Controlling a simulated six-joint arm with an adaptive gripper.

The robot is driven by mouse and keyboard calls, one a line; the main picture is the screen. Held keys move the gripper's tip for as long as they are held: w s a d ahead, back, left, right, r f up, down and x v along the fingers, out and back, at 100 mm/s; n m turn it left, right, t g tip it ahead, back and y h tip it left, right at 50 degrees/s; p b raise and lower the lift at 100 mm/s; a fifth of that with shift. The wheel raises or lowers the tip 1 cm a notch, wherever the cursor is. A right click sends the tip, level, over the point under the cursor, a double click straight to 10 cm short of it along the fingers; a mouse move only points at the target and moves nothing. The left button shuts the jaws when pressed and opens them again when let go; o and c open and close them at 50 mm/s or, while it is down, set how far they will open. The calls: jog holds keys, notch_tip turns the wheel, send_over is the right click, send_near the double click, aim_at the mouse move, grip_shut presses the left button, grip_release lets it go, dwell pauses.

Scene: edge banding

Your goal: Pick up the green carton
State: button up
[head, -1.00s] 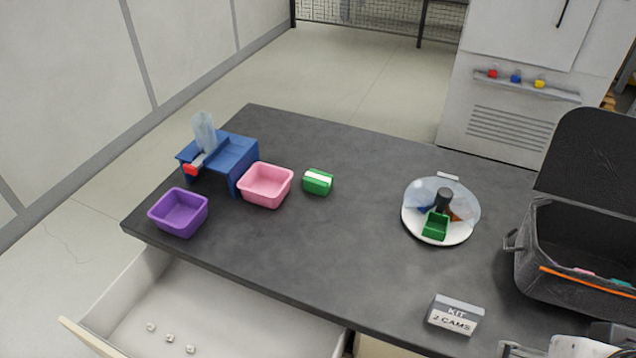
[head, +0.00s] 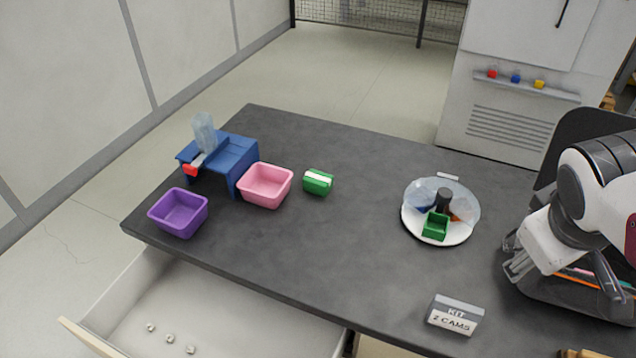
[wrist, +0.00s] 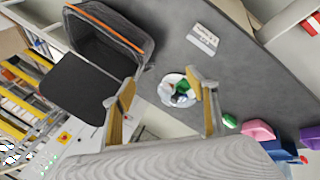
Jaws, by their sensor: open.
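The green carton (head: 318,182) with a white band lies on the dark table, just right of the pink bin. It also shows small in the wrist view (wrist: 230,121), beyond the right finger. My gripper (head: 514,266) is at the right of the head view, in front of the dark bag and well apart from the carton. In the wrist view my gripper (wrist: 162,95) has its two fingers spread, with nothing held between them. The round tray appears between the fingers, farther off.
The pink bin (head: 265,186), purple bin (head: 178,213) and blue stand (head: 236,152) are left of the carton. The round tray (head: 455,237) has a clear cover and green compartment. A kit sign (head: 455,315), black bag (head: 598,295) and open drawer (head: 215,325) are nearby. Mid-table is clear.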

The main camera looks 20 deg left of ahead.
jog(key=w+a+f+n+t+h, duration=0.1)
jog(key=w+a+n, duration=0.3)
jog(key=w, duration=0.3)
jog(key=w+a+f+n, duration=0.1)
jog(key=w+a+n, duration=0.2)
jog(key=w+a, duration=0.25)
jog(key=n+t+y, duration=0.1)
jog(key=n+t, duration=0.2)
jog(key=n, duration=1.1)
send_over(315, 181)
jog(key=s+d, duration=0.4)
jog(key=d, duration=1)
notch_tip(315, 181, down, 13)
jog(key=a+f+n, duration=0.2)
jog(key=a+f, duration=0.1)
jog(key=a, duration=0.1)
jog(key=a+f+n+t+y, duration=0.1)
jog(key=a+f+n, duration=0.1)
jog(key=a, duration=0.3)
jog(key=s+a+f+n+y, duration=0.1)
jog(key=a+f+n, duration=0.1)
jog(key=a+f, duration=0.2)
jog(key=shift+a+f+n+t, duration=0.3)
jog(key=shift+a+f+t, duration=0.1)
jog(key=shift+a, duration=0.2)
jog(key=shift+w, duration=0.1)
jog(key=shift+x, duration=1.2)
jog(key=shift+w, duration=0.1)
